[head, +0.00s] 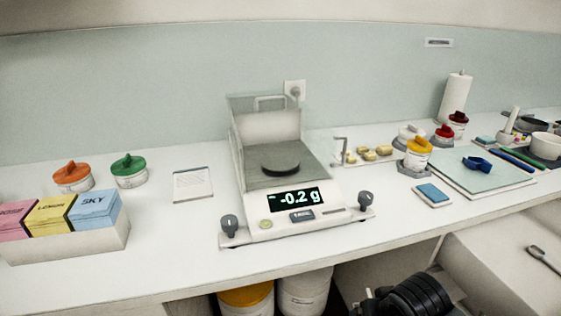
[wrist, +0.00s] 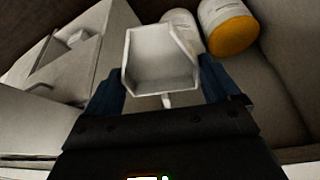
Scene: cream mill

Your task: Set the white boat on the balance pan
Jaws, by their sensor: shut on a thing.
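The white boat (wrist: 160,70) is an open, scoop-like tray with a small stub handle. My gripper (wrist: 163,84) is shut on it in the wrist view, one blue finger on each side. The boat looks empty. It does not show in the head view, where only a black part of my arm is seen at the bottom right. The balance pan (head: 281,162) is a dark round disc, bare, inside the balance (head: 280,210). The balance display reads -0.2 g. A clear draft shield (head: 250,115) stands around the back of the pan.
Orange-lidded (head: 72,178) and green-lidded (head: 129,171) jars and a box of coloured packs (head: 70,240) stand left. A yellow-lidded jar (head: 416,155), a blue pad (head: 432,194) and a mat (head: 470,172) lie right. Buckets (wrist: 228,30) stand under the counter. Two knobs flank the balance.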

